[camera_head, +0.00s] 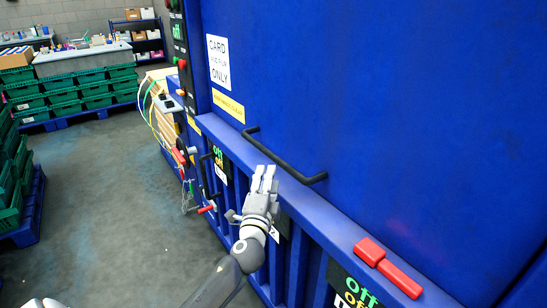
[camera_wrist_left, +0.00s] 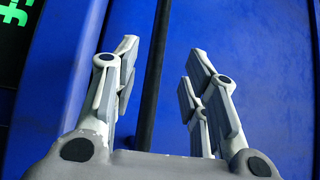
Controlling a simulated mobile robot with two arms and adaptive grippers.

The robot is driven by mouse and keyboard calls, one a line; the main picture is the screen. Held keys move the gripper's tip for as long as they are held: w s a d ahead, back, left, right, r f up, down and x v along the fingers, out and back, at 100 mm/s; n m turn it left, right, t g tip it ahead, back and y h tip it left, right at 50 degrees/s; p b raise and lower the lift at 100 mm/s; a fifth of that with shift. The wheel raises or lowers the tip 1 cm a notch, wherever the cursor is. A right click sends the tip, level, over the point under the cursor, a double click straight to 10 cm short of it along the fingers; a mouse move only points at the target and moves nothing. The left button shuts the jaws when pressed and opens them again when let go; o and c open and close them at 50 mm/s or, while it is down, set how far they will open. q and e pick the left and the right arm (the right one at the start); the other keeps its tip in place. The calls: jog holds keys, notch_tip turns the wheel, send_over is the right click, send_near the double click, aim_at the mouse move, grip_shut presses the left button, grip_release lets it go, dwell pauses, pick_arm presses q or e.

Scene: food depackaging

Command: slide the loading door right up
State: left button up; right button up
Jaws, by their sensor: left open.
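The loading door (camera_head: 400,110) is a large flat blue panel filling the right of the head view. It also fills much of the left wrist view (camera_wrist_left: 265,60). A black bar handle (camera_head: 285,158) runs along its lower part. My left gripper (camera_head: 265,178) is just below the handle, fingers pointing toward it. In the left wrist view my left gripper (camera_wrist_left: 158,75) is open, and the black handle (camera_wrist_left: 152,80) runs between the two fingers, nearer the left one. I cannot tell whether they touch it. My right gripper is not in view.
A blue ledge (camera_head: 335,222) runs below the door, with a red object (camera_head: 390,267) on it at right. Green crates (camera_head: 65,95) stand far left. The grey floor (camera_head: 110,190) between is clear.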

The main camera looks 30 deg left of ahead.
aim_at(272, 156)
pick_arm(q)
jog(key=p+x, duration=0.1)
jog(key=x, duration=0.8)
jog(key=shift+w+a, duration=0.25)
jog(key=shift+w, duration=0.25)
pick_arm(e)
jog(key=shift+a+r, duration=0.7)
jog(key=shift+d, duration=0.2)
pick_arm(q)
grip_shut()
